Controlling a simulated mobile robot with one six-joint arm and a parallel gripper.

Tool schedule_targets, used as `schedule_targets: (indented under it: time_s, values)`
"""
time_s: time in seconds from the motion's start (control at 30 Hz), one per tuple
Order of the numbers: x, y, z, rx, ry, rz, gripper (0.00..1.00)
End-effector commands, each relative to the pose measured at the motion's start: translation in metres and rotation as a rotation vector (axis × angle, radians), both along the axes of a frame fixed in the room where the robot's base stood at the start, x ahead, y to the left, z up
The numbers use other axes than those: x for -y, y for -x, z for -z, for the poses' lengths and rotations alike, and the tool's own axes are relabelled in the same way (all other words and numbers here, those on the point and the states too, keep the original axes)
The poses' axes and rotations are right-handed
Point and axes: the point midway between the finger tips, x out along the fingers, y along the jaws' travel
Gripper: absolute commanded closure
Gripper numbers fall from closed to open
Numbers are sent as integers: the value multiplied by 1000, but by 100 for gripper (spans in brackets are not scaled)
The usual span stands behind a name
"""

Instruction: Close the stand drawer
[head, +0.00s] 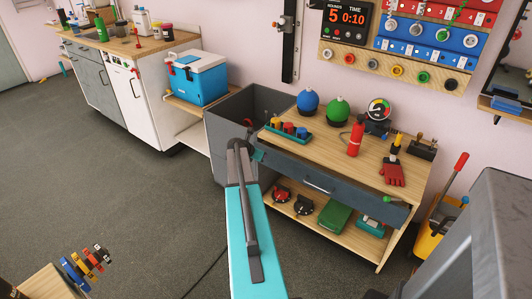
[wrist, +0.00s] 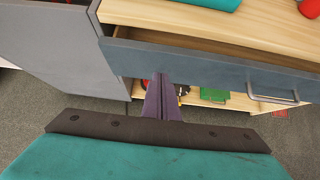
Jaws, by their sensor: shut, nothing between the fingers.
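The stand (head: 340,150) has a light wooden top and a grey-blue drawer (head: 345,190) under it with a metal handle (head: 318,187). In the wrist view the drawer front (wrist: 215,68) stands out from the tabletop edge (wrist: 220,22), and a strip of its inside shows, so it is open. The handle (wrist: 272,93) is to the right there. My gripper (wrist: 160,80) is shut and empty, its fingertips close to the lower edge of the drawer front, left of the handle. Contact cannot be told. In the head view my arm hides the fingers.
A grey bin (head: 228,125) stands left of the stand. The lower shelf (head: 350,238) holds a green box (head: 333,218). A yellow bucket (head: 436,225) stands to the right. Floor in front is mostly clear.

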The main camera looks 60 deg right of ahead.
Motion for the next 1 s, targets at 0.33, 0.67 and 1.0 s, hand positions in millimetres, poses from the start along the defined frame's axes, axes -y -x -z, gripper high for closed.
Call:
schedule_targets:
  time_s: [0.33,0.67,1.0]
  values:
    - [-37,-3,-33,1,1,-1,100]
    - [-67,-7,-61,0,1,0,100]
    - [-74,-9,-69,1,1,-1,100]
